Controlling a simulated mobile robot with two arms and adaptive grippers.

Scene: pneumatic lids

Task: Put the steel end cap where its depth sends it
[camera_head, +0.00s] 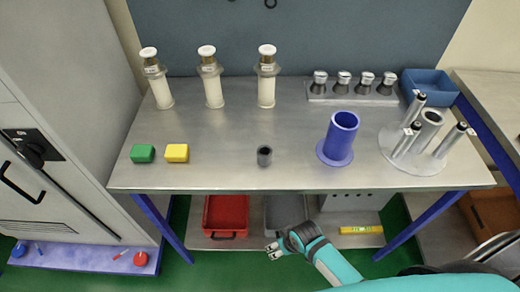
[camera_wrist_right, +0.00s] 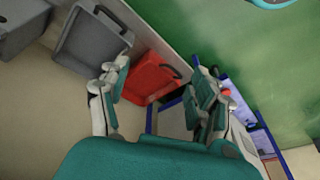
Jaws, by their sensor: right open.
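A small dark grey steel cup (camera_head: 264,156), which looks like the end cap, stands alone near the front middle of the steel table (camera_head: 228,172). Its opening faces up; its inner depth cannot be told from here. My right gripper (camera_head: 272,251) is open and empty, in front of the table and below its top, apart from the cap. In the right wrist view my right gripper (camera_wrist_right: 158,92) shows its two fingers spread with nothing between them. A red bin (camera_head: 226,233) and a grey bin (camera_head: 286,228) sit on the lower shelf. My left gripper is not in view.
A green block (camera_head: 143,153) and a yellow block (camera_head: 177,153) lie at left. Three white cylinders (camera_head: 212,90) stand behind. A blue flanged tube (camera_head: 338,142), a round stand with posts (camera_head: 413,165), a rack of small metal parts (camera_head: 352,98) and a blue tray (camera_head: 430,78) occupy the right.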

